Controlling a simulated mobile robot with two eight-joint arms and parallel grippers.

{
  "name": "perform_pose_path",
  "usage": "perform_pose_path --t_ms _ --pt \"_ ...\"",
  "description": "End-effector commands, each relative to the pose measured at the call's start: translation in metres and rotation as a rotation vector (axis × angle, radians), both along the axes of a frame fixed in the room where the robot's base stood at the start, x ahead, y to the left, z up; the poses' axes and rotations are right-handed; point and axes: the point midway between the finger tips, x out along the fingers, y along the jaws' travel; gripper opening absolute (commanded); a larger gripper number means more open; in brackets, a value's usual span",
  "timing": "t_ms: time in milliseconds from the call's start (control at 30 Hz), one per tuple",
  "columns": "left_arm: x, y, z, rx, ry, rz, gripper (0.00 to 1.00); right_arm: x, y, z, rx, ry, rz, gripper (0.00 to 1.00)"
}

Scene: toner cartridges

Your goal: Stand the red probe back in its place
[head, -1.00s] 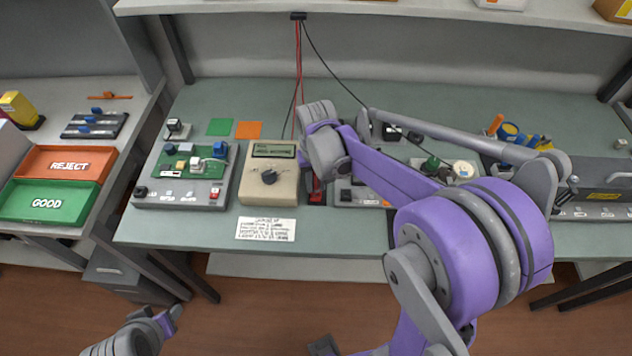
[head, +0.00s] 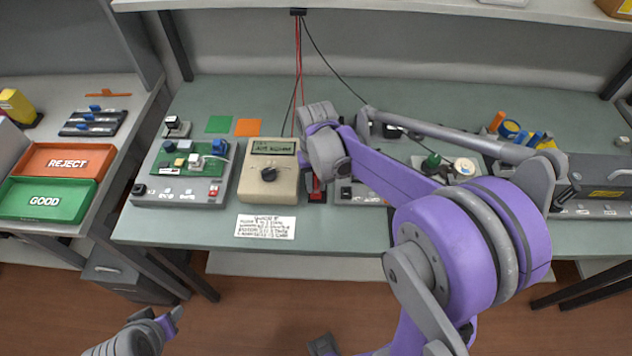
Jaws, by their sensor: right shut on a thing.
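My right gripper (head: 318,176) points down at the bench between the beige meter (head: 268,176) and the grey fixture to its right. It is shut on the red probe (head: 317,184), of which only a small red part shows below my wrist. Directly under it is a small red-and-black holder (head: 317,198). My arm hides whether the probe's tip is inside the holder or just above it. The red cable (head: 298,75) runs from the shelf edge down behind my wrist. My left gripper (head: 174,316) is low at the left, away from the bench; its finger opening is unclear.
A grey fixture with a green board (head: 190,160) stands left of the meter. A white note (head: 265,226) lies at the front edge. A black cable (head: 335,75) slants behind my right arm. Reject (head: 68,161) and good (head: 45,199) trays are at far left.

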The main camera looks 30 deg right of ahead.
Motion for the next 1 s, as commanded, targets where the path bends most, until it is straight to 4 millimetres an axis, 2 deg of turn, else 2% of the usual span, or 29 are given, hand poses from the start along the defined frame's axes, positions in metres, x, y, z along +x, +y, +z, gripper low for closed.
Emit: perform_pose_path --t_ms 200,233,400,433,767,867,1000 --pt "0.0 0.0 -0.001 0.0 0.001 0.0 0.5 0.0 0.0 -0.001 0.0 0.0 0.0 0.0" --pt "0.0 0.0 -0.001 0.0 0.001 0.0 0.5 0.0 0.0 -0.001 0.0 0.0 0.0 0.28" --pt "0.0 0.0 -0.001 0.0 0.001 0.0 0.5 0.0 0.0 -0.001 0.0 0.0 0.0 0.59" --pt "0.0 0.0 -0.001 0.0 0.001 0.0 0.5 0.0 0.0 -0.001 0.0 0.0 0.0 0.62" --pt "0.0 0.0 -0.001 0.0 0.0 0.0 0.5 0.0 0.0 0.002 0.0 0.0 0.0 0.62" --pt "0.0 0.0 0.001 0.0 0.0 0.0 0.5 0.0 0.0 0.013 0.0 0.0 0.0 0.62" --pt "0.001 0.0 0.004 0.0 -0.002 0.0 0.5 0.0 0.0 0.04 0.0 -0.001 0.0 0.62"
